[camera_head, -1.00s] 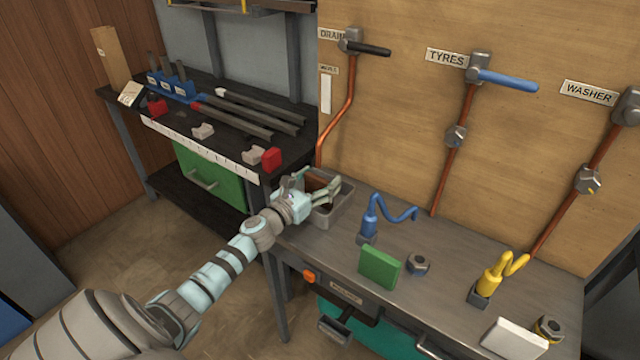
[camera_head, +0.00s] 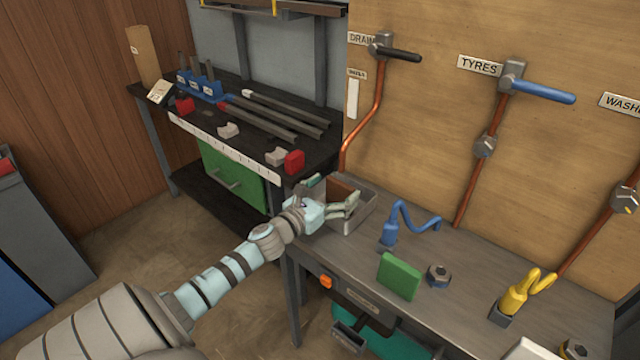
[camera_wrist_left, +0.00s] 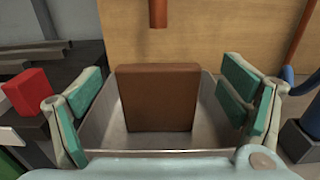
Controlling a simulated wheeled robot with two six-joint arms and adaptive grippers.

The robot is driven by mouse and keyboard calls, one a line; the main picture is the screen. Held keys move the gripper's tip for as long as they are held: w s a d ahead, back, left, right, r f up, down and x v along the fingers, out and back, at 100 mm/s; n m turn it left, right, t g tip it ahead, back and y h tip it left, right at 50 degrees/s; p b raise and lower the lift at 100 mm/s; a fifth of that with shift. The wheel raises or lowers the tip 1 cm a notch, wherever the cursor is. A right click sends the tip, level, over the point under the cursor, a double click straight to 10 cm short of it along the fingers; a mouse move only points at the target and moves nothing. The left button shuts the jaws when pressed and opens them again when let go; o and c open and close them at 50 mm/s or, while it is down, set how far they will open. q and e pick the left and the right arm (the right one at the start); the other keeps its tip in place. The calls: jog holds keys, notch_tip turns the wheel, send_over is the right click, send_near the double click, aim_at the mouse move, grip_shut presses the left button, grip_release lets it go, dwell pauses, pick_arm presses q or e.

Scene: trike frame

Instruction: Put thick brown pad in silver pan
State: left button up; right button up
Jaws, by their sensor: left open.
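The thick brown pad (camera_head: 343,188) stands on edge inside the silver pan (camera_head: 368,213), at the left end of the workbench. In the left wrist view the brown pad (camera_wrist_left: 157,98) is upright or slightly tilted, its top above the rim of the pan (camera_wrist_left: 204,125). My left gripper (camera_head: 334,193) is at the pan's near left side. Its green-padded fingers (camera_wrist_left: 172,88) are spread wide to either side of the pad, with gaps between, and hold nothing. The pad's lower edge is partly hidden in the head view. My right gripper is not in view.
A blue hooked tool (camera_head: 389,233), a green block (camera_head: 399,276) and a nut (camera_head: 438,275) stand right of the pan. A red block (camera_head: 294,162) sits on the dark bench edge to the left.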

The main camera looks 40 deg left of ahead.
pick_arm(q)
jog(key=s+b, duration=0.2)
jog(key=s+f+b, duration=0.1)
jog(key=s, duration=0.1)
jog(key=shift+s+d+b, duration=0.15)
jog(key=shift+s+b, duration=0.2)
jog(key=s, duration=0.4)
jog(key=shift+r, duration=0.4)
jog(key=shift+s+r, duration=0.15)
jog(key=shift+s, duration=0.1)
